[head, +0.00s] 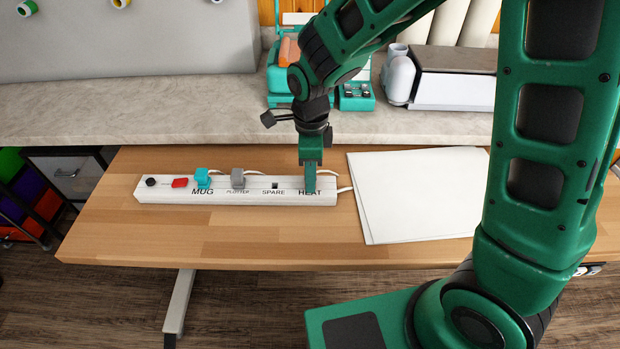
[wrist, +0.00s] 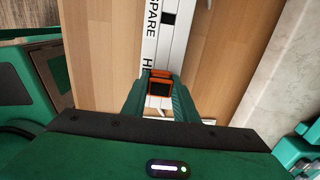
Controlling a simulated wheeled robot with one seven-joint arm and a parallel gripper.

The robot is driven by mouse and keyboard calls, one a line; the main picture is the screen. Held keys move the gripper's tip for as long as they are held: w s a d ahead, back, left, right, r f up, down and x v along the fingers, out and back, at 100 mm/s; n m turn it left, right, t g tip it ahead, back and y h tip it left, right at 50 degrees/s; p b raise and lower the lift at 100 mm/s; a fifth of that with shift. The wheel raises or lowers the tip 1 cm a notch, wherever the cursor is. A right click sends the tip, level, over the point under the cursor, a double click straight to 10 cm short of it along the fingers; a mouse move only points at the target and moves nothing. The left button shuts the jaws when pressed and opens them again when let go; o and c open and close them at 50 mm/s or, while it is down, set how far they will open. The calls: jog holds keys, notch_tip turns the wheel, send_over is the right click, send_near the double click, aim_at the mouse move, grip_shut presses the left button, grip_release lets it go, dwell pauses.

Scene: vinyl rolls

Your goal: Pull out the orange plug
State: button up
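The orange plug (wrist: 160,76) shows in the wrist view as an orange block with a dark middle, by the partly covered HEAT label. My gripper (wrist: 160,88) points down at the strip with a green finger on each side of the plug. I see no clear gap, but whether the fingers press on it I cannot tell. In the head view my gripper (head: 310,182) is at the strip's right end and hides the plug. The white power strip (head: 255,197) lies on the wooden table. The plug appears to sit at the HEAT socket.
A teal plug (head: 202,178) sits at MUG and a grey plug (head: 238,179) at the label beside it. The SPARE socket (head: 274,185) looks empty. A red switch (head: 180,183) is at the left. White sheets (head: 415,205) lie right of the strip. The table front is clear.

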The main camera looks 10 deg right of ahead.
jog(key=shift+r, duration=0.15)
jog(key=shift+r, duration=2.2)
